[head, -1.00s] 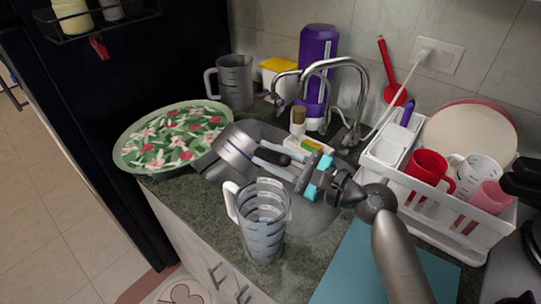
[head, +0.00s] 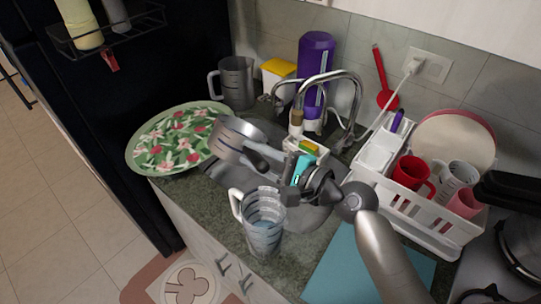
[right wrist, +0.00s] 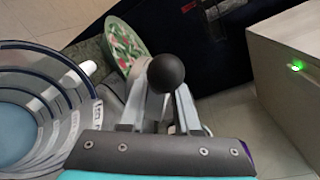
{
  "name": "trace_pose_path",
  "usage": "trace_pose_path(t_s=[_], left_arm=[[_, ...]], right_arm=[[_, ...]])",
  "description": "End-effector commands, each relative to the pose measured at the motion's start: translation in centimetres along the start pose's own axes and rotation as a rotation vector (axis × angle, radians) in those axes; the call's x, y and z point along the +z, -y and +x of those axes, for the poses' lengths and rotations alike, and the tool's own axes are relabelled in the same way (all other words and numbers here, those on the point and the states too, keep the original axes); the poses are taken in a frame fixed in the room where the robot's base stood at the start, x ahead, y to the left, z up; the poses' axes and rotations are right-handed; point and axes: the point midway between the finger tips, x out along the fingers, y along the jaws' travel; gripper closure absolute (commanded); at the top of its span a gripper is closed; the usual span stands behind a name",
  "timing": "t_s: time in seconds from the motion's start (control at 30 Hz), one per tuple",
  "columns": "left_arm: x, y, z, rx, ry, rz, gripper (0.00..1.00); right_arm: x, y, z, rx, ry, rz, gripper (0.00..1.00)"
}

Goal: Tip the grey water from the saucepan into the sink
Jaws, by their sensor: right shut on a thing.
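The silver saucepan (head: 237,140) is tilted on its side above the left part of the metal sink (head: 312,218), beside the floral tray. My right gripper (head: 285,172) is shut on its dark handle (head: 258,160), coming from the right. In the right wrist view the handle's round black end (right wrist: 166,73) sits between the fingers (right wrist: 160,110). The inside of the pan is turned from sight, and I cannot make out any grey water. My left gripper is in neither view.
A clear measuring jug (head: 263,222) stands close in front of the pan and gripper. The floral tray (head: 140,160) is at left. The tap (head: 345,85) rises behind the sink; a white dish rack (head: 420,215) stands at right. A blue mat (head: 340,265) lies in front.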

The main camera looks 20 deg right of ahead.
Motion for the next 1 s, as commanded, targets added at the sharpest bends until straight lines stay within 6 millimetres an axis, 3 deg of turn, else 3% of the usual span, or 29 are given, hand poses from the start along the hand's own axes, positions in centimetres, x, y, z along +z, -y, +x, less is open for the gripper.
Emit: trace_pose_path(t_s=[0.07,0.7,1.0], left_arm=[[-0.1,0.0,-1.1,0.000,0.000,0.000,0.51],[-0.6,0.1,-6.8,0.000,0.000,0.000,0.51],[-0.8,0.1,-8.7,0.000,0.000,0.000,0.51]], right_arm=[[0.9,0.4,0.0,0.001,-0.006,-0.034,1.00],[5.9,-4.4,1.7,0.055,-0.112,-0.495,1.00],[7.1,-4.6,2.0,0.067,-0.142,-0.617,1.00]])
